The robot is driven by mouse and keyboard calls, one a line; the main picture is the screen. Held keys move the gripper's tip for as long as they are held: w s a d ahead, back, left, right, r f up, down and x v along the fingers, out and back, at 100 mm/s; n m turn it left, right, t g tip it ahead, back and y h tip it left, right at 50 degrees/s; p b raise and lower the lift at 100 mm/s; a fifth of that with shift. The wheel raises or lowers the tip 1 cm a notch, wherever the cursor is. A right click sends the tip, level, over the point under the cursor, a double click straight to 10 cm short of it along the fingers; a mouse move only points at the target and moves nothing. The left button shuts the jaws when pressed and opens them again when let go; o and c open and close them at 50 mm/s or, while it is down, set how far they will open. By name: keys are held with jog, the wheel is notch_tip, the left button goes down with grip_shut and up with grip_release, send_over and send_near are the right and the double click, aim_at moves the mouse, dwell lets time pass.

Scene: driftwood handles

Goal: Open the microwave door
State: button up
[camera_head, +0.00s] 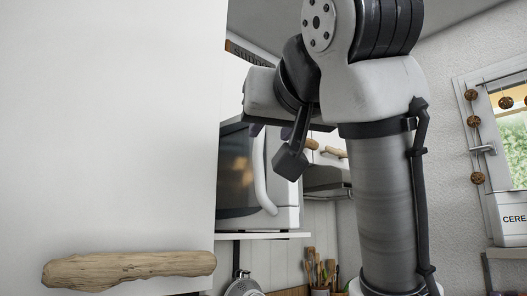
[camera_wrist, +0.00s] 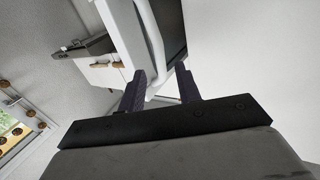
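The microwave (camera_head: 288,217) is white with a dark glass front and sits on a white shelf, its door looking shut. Its curved white door handle (camera_head: 260,178) stands upright on the front. In the wrist view the handle (camera_wrist: 151,32) runs down toward the gap between my fingers. My gripper (camera_wrist: 161,76) has its two dark fingers spread apart, with nothing seen clamped between them. I cannot tell how far in depth the fingers are from the handle.
A large white panel (camera_head: 110,120) with a driftwood handle (camera_head: 130,268) fills the left, hiding part of the microwave. Utensils (camera_head: 318,270) stand below the shelf (camera_head: 262,236). A window (camera_head: 508,130) and a cereal box (camera_head: 510,218) are at the right.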

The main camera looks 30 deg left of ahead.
jog(key=v, duration=0.3)
jog(key=shift+s+d, duration=0.25)
dwell(0.4)
